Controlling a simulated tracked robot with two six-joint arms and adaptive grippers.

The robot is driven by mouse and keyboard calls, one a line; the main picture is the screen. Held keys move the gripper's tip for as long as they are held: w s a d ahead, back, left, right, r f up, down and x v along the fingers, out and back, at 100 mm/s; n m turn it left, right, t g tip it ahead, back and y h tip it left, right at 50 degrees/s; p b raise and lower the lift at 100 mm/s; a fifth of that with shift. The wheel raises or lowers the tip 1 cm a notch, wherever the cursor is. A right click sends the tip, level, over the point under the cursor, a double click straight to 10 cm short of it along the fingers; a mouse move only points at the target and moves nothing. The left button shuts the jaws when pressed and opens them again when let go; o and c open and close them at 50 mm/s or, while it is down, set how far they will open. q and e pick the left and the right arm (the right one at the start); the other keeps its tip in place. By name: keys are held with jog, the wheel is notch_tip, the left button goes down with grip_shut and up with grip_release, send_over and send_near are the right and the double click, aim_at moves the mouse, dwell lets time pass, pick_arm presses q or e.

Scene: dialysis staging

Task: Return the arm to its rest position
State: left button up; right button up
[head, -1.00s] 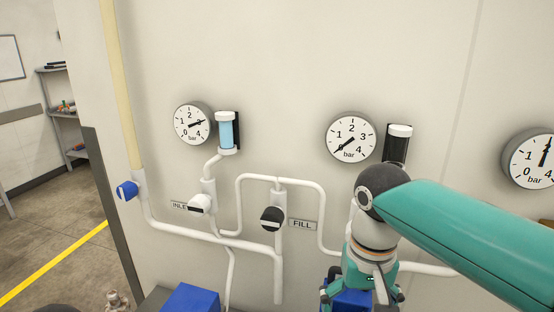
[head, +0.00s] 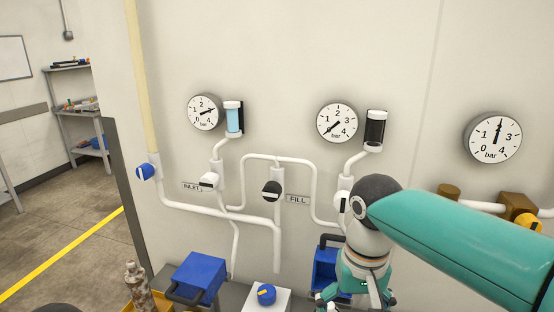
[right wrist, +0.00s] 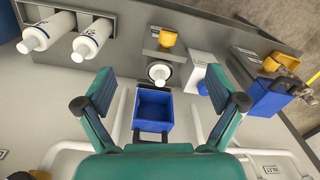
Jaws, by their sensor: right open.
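My right arm comes in from the right in the head view. Its gripper (head: 355,298) points down low in front of the wall, by a blue box with a dark handle (head: 325,268) that it partly covers. In the right wrist view the gripper (right wrist: 160,90) has its two fingers wide apart with nothing held. An open blue bin (right wrist: 153,110) shows beyond and between the fingers; I see no contact. My left gripper is not in view.
The wall carries white pipes, the INLET valve (head: 208,181), the FILL valve (head: 272,191) and pressure gauges (head: 337,123). Below stand a blue box (head: 200,278) and a blue knob on a white block (head: 266,294). Two white cylinders (right wrist: 92,39) lie in a holder.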

notch_tip(320, 180, down, 27)
jog(key=a+y, duration=0.2)
jog(key=y, duration=0.1)
pick_arm(q)
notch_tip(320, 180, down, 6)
jog(key=b, duration=0.5)
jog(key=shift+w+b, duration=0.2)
jog(key=shift+b, duration=0.2)
pick_arm(e)
jog(key=s+f+m, duration=0.1)
jog(key=s+f, duration=0.5)
jog(key=f, duration=0.4)
jog(key=s+d+f+m, duration=0.1)
jog(key=s+f, duration=0.6)
jog(key=f, duration=0.3)
jog(key=shift+s+d+t+y, duration=0.2)
jog(key=shift+d+t+y, duration=0.1)
jog(key=shift+y, duration=0.1)
jog(key=shift+c, duration=0.3)
